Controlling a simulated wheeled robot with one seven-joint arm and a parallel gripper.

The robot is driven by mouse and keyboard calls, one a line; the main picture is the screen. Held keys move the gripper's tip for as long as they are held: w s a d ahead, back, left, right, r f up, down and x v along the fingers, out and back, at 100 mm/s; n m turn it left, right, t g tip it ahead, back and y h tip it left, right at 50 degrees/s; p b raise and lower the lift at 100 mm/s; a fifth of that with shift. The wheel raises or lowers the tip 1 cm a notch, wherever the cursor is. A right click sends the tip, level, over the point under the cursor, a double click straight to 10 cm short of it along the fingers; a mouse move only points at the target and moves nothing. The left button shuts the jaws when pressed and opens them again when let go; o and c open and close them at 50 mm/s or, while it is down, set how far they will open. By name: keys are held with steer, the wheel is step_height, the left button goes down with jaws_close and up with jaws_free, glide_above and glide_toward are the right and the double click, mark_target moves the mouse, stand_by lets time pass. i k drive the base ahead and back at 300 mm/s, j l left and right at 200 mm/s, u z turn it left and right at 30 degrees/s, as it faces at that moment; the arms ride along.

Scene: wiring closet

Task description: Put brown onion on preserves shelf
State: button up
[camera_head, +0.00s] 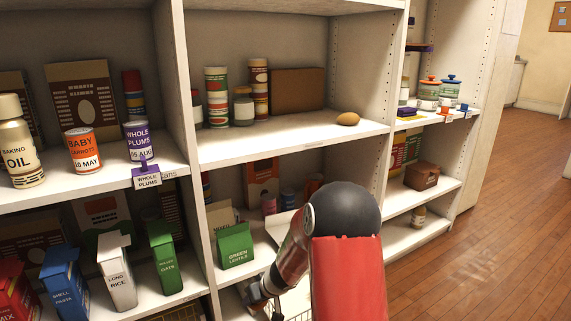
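A small rounded brown thing that looks like the brown onion (348,119) rests near the front right of the middle bay's upper shelf (290,136). Nothing touches it. Jars and patterned canisters stand to its left on the same shelf. I cannot read any label there naming preserves. My arm is in the lower middle, below that shelf. My gripper (263,299) seems to be at the arm's low left end, near the bottom edge, well below and left of the onion. Its fingers are too hidden to tell whether they are open.
A brown box (298,91) stands behind the onion. The right bay holds jars with coloured lids (428,92) and a brown carton (421,176). The left bay holds tins and an oil bottle (18,142). Upright panels divide the bays. Wooden floor (490,235) is clear at right.

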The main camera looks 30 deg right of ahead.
mark_target(318, 131)
steer(key=l+u, duration=0.1)
steer(key=l, duration=0.8)
steer(key=l+u, duration=0.15)
steer(key=l, duration=0.8)
steer(key=k, duration=0.05)
